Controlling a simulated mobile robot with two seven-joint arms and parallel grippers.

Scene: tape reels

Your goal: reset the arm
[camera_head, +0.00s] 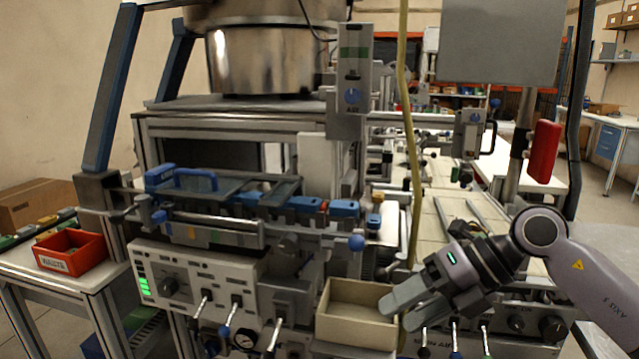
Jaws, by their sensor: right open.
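My right gripper (412,303) is at the lower right, its arm (590,270) coming in from the right edge. Its two grey fingers point left and are apart, with nothing seen between them. The fingertips are at the right edge of an open beige box (352,312) and partly cover its right side. I cannot tell whether they touch it. The box looks empty. My left gripper is not in view.
A machine with a control panel (190,285), levers and knobs fills the middle. Blue parts (343,208) sit on its rail. A yellow hose (415,150) hangs down near my right gripper. A red bin (70,252) stands on a side table at left.

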